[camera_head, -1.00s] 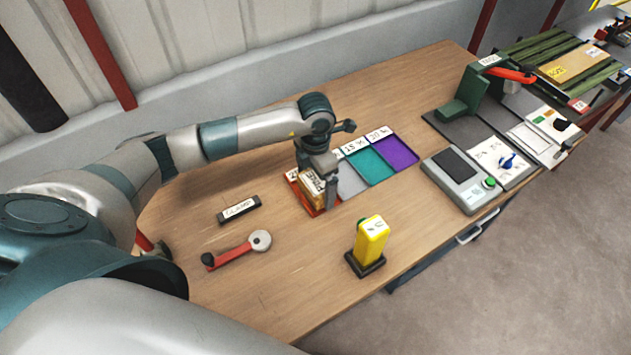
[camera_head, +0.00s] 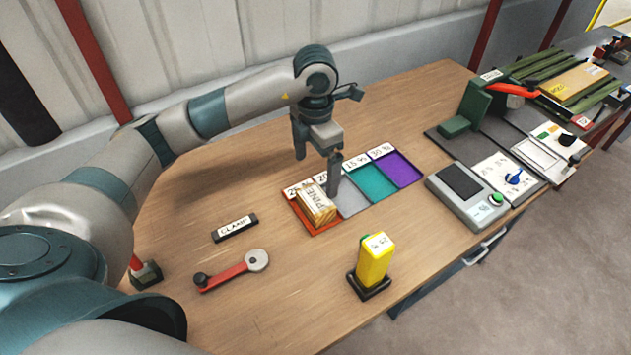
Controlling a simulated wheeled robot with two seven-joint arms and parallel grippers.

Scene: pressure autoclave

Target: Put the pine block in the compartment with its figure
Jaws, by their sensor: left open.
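The pine block (camera_head: 316,207) is a light wooden block with a "PINE" label. It lies in the red compartment (camera_head: 325,229) at the left end of a row of coloured compartments. The label behind the red compartment starts with "25"; its rest is hard to read. Grey (camera_head: 350,203), teal (camera_head: 372,183) and purple (camera_head: 401,170) compartments follow to the right, with labels behind them. My left gripper (camera_head: 317,172) is open and empty, just above and behind the block, apart from it. My right gripper is not in view.
A black "CLAMP" plate (camera_head: 235,228) and a red-handled lever (camera_head: 230,271) lie to the left. A yellow device (camera_head: 375,260) stands on a black base in front. A grey meter box (camera_head: 464,196) and a green press (camera_head: 473,108) stand to the right.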

